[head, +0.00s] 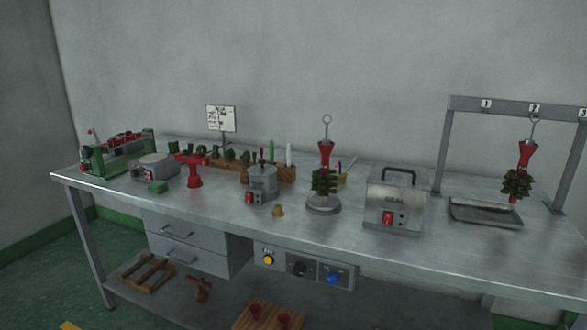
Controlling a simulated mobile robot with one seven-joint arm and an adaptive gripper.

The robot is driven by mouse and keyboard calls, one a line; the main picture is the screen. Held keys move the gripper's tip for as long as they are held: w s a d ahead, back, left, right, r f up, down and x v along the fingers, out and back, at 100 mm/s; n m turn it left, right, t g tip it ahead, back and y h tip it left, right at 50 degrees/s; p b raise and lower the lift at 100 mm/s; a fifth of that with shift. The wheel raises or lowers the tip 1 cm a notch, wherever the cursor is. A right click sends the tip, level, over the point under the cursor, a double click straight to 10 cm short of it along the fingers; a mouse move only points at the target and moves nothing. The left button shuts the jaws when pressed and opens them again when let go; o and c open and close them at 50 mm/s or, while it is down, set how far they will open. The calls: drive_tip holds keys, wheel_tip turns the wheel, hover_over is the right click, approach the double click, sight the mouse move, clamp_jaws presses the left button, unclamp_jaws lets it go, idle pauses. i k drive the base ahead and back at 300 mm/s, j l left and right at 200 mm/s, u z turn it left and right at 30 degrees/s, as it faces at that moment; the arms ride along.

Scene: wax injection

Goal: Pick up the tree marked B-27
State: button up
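Two wax trees with dark green pieces and red cone tops show in the head view. One tree (324,182) stands upright over a round grey base (323,206) near the middle of the bench, with a ring-ended rod rising from its top. The other tree (517,184) hangs on a hook under the number 2 plate of a grey rack at the right, above a shallow metal tray (484,213). I cannot read a B-27 mark on either tree. My gripper is not in view.
The metal bench (237,206) stands against the wall. A grey SEAL box (394,203) sits between the trees. The rack (447,150) has posts on both sides of the hanging tree. A small pot (262,183) and red stand (195,172) are further left. The right front bench top is clear.

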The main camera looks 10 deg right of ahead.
sight(322, 177)
drive_tip(key=i+l+z, duration=0.2)
drive_tip(key=l, duration=0.2)
drive_tip(key=i+l+z, duration=0.2)
drive_tip(key=l, duration=0.2)
drive_tip(key=i+l+z, duration=0.4)
drive_tip(key=i, duration=0.35)
drive_tip(key=i+l+z, duration=0.15)
drive_tip(key=i, duration=0.25)
